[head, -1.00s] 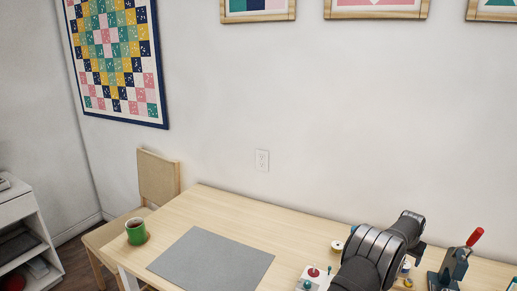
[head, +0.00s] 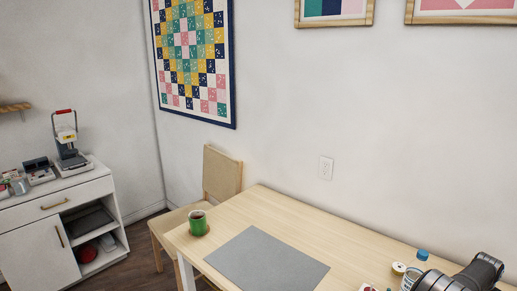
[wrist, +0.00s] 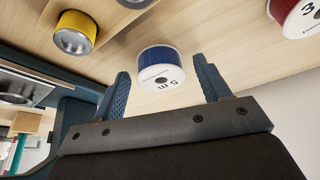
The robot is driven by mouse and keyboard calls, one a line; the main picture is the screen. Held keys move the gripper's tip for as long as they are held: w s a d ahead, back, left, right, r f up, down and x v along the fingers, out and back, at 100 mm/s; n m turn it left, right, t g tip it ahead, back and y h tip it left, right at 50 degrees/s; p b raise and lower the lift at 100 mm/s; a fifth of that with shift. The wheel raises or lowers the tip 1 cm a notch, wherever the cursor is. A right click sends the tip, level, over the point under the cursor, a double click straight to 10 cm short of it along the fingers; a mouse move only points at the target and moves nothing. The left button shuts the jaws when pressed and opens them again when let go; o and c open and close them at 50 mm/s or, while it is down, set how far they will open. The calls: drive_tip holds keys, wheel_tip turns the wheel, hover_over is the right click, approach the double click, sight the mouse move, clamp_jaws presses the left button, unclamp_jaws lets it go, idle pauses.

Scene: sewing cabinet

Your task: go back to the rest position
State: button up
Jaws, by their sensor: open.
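My gripper (wrist: 163,84) is open in the wrist view, its two blue ridged fingers spread apart. A blue spool (wrist: 160,60) with a white labelled end shows beyond and between the fingertips. I cannot tell how far it is from them, but nothing is gripped. In the head view my dark arm is at the lower right corner, and its gripper cannot be made out there.
A yellow spool (wrist: 75,33) and a red spool (wrist: 297,16) flank the blue one. A chair (head: 221,175) and white cabinet (head: 35,245) stand left.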

drive_tip(key=v, duration=1.2)
drive_tip(key=x, duration=1.2)
drive_tip(key=shift+f, duration=0.35)
wheel_tip(320, 180, up, 11)
drive_tip(key=s+a, duration=0.7)
drive_tip(key=s, duration=0.4)
drive_tip(key=s+a+f, duration=0.1)
drive_tip(key=s+a, duration=0.6)
drive_tip(key=s, duration=0.3)
drive_tip(key=shift+s+n, duration=0.3)
drive_tip(key=shift+s, duration=0.05)
